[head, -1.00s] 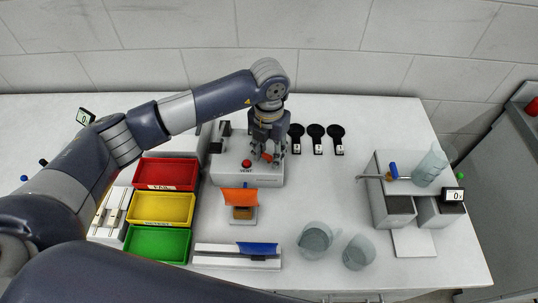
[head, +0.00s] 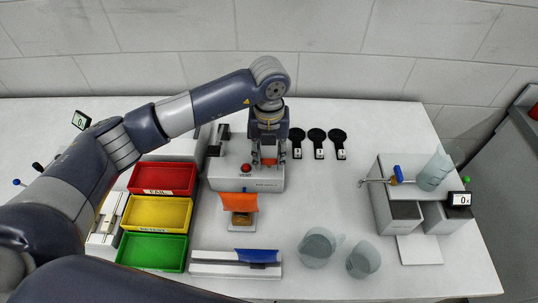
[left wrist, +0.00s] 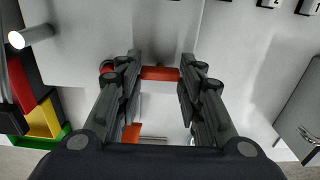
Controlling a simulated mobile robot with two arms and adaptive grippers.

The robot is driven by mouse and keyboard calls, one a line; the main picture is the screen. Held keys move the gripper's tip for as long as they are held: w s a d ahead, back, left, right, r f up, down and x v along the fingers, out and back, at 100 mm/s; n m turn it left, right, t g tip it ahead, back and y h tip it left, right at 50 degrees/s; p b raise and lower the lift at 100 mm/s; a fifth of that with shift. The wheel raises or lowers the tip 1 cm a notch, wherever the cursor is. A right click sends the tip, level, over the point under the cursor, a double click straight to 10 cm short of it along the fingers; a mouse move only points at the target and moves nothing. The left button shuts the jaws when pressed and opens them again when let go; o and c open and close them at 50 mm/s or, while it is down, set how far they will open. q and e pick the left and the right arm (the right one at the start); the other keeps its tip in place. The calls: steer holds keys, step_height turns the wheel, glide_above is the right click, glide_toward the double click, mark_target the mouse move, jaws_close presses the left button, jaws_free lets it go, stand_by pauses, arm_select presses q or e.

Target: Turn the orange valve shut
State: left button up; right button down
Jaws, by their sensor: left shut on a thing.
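The fingers hide part of the valve in the head view. My right gripper is not in view.
The red button (head: 246,168) is close left of the gripper. An orange flap (head: 239,201) stands in front. Red (head: 164,178), yellow and green trays are at left. Black round-headed tools (head: 317,136) lie right. Two clear beakers (head: 318,246) stand at front right.

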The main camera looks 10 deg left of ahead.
mark_target(269, 160)
arm_select(q)
steer(key=o, duration=1.1)
steer(key=shift+c, duration=0.2)
step_height(269, 160, up, 12)
stand_by(0.3)
